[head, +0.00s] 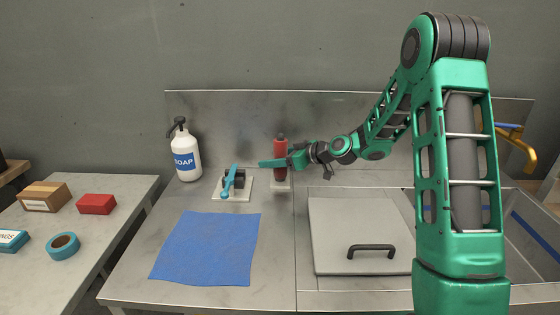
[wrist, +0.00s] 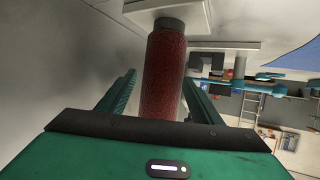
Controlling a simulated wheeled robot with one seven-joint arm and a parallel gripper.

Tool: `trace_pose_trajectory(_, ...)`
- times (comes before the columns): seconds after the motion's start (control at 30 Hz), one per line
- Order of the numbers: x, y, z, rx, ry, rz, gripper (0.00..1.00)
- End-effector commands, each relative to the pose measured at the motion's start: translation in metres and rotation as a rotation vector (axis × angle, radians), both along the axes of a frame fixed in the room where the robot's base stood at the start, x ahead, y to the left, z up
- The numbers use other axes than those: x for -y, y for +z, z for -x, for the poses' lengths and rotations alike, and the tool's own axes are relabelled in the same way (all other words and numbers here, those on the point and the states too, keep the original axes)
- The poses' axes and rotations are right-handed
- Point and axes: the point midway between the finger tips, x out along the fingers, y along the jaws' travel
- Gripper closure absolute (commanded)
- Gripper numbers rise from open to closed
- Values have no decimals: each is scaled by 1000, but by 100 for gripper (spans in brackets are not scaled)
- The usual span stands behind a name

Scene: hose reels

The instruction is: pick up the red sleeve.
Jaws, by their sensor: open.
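The red sleeve (head: 280,158) stands upright on a small pale base (head: 281,186) near the back wall of the steel counter in the head view. It has a dark top. In the wrist view the red sleeve (wrist: 163,75) runs between the two green fingers, with a dark collar at its far end by the pale base. My gripper (head: 275,162) reaches in from the right at the sleeve's height in the head view. In the wrist view my gripper (wrist: 160,98) is open, with a finger on each side of the sleeve and gaps visible.
Left of the sleeve, a pale plate (head: 236,196) bears a dark device with a blue handle (head: 230,180). A soap bottle (head: 185,152) stands farther left. A blue cloth (head: 207,247) lies in front. A grey lid with a black handle (head: 371,249) is at right.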

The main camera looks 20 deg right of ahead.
Motion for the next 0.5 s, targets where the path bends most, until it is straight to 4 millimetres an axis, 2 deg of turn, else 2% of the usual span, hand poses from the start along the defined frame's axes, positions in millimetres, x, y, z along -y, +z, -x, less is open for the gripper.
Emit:
trace_pose_trajectory(0.1, -8, -4, -8, 1, 1, 1, 41)
trace_pose_trajectory(0.3, -8, -5, -9, 1, -1, 1, 41)
trace_pose_trajectory(0.33, -8, -5, -9, 1, -1, 1, 43)
trace_pose_trajectory(0.5, -8, -5, -9, 1, -1, 1, 84)
